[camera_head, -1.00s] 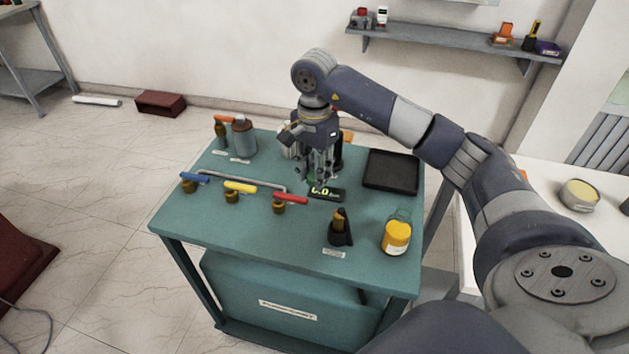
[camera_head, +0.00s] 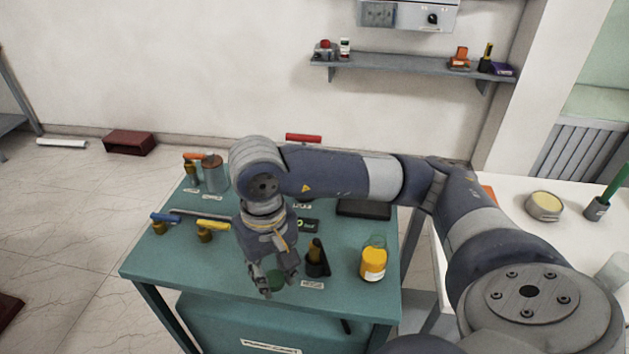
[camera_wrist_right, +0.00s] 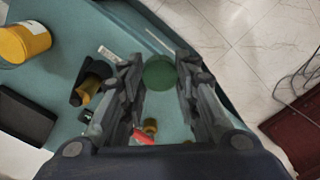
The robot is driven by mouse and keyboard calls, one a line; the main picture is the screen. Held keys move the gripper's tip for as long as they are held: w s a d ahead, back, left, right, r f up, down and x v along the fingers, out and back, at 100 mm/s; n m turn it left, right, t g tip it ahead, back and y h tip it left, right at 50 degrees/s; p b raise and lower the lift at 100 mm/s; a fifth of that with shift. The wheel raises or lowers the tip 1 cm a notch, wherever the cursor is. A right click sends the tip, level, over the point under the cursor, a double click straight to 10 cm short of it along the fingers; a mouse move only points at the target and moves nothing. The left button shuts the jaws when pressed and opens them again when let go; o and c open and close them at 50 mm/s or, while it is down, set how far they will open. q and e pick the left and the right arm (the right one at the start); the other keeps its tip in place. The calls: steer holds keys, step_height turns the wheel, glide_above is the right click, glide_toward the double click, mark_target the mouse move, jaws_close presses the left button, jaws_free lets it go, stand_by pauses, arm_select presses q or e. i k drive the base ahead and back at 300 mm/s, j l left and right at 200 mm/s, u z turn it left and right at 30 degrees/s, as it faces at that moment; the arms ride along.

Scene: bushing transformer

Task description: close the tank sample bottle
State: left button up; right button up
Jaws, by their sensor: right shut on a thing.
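A bottle with a yellow label (camera_head: 374,264) and a greenish glass top stands upright at the front right of the teal table. The bottle is also at the upper left of the wrist view (camera_wrist_right: 24,43). My right gripper (camera_head: 272,286) is over the table's front edge, to the left of the bottle and apart from it. It is shut on a round green cap (camera_wrist_right: 160,72), which shows between the fingertips in the wrist view. I cannot tell whether this cap belongs to that bottle. My left gripper is not in view.
A dark holder with a yellow-brown piece (camera_head: 317,262) stands between gripper and bottle. Valves with blue (camera_head: 165,218) and yellow (camera_head: 213,225) handles are on the left. A black tray (camera_head: 362,208) lies behind the bottle. A white table (camera_head: 500,225) is at the right.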

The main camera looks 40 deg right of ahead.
mark_target(375, 257)
steer(key=j+z, duration=0.1)
steer(key=z, duration=0.3)
steer(key=j+z, duration=0.1)
steer(key=z, duration=0.3)
steer(key=k+z, duration=0.15)
steer(key=z, duration=0.25)
steer(key=j+z, duration=0.15)
steer(key=z, duration=0.3)
steer(key=k+l, duration=0.05)
